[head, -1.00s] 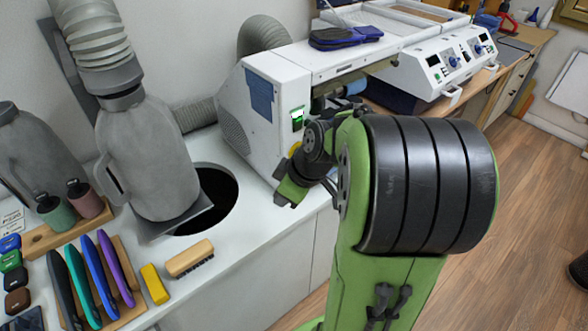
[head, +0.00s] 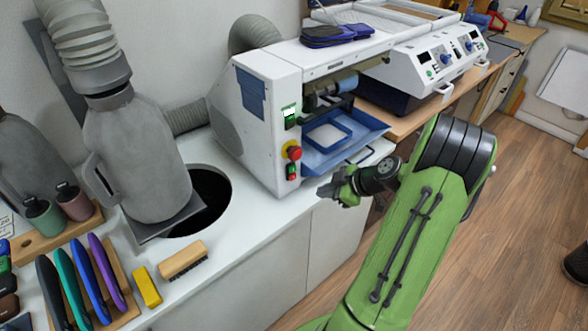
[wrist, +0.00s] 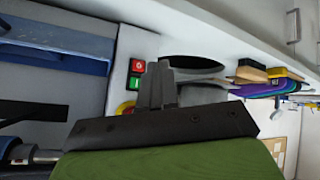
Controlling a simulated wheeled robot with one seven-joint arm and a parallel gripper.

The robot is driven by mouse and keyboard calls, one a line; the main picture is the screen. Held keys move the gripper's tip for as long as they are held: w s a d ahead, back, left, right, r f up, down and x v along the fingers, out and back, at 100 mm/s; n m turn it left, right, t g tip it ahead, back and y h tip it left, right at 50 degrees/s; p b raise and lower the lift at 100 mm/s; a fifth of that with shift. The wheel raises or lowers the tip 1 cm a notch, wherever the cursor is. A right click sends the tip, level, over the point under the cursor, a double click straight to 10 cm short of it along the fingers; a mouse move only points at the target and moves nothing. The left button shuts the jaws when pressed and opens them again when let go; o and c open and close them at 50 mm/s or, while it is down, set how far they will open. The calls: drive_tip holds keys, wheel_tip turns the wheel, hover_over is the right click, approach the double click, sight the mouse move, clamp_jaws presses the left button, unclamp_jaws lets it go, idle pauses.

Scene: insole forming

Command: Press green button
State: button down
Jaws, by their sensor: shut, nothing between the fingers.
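The green button (wrist: 135,83) sits beside a red button (wrist: 138,66) on a small dark control box in the wrist view. In the head view the green button (head: 291,168) is above the red one, on the front of the white machine (head: 262,130). My gripper (head: 321,191) is shut and empty, to the right of the buttons and slightly lower in the head view. In the wrist view my gripper's closed fingers (wrist: 160,68) appear just right of the buttons. I see no clear contact with the green button.
A red emergency-stop knob (head: 294,152) on a yellow base is just above the green button. A lit green switch (head: 290,116) is higher up. A blue tray (head: 372,124) juts out to the right. A round hole (head: 215,195) opens in the white counter.

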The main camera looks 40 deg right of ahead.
sight(293, 168)
drive_tip(key=w+p, duration=0.1)
drive_tip(key=w, duration=0.7)
drive_tip(key=shift+a, duration=0.15)
drive_tip(key=shift+w, duration=0.1)
idle(1.6)
drive_tip(key=shift+w, duration=0.35)
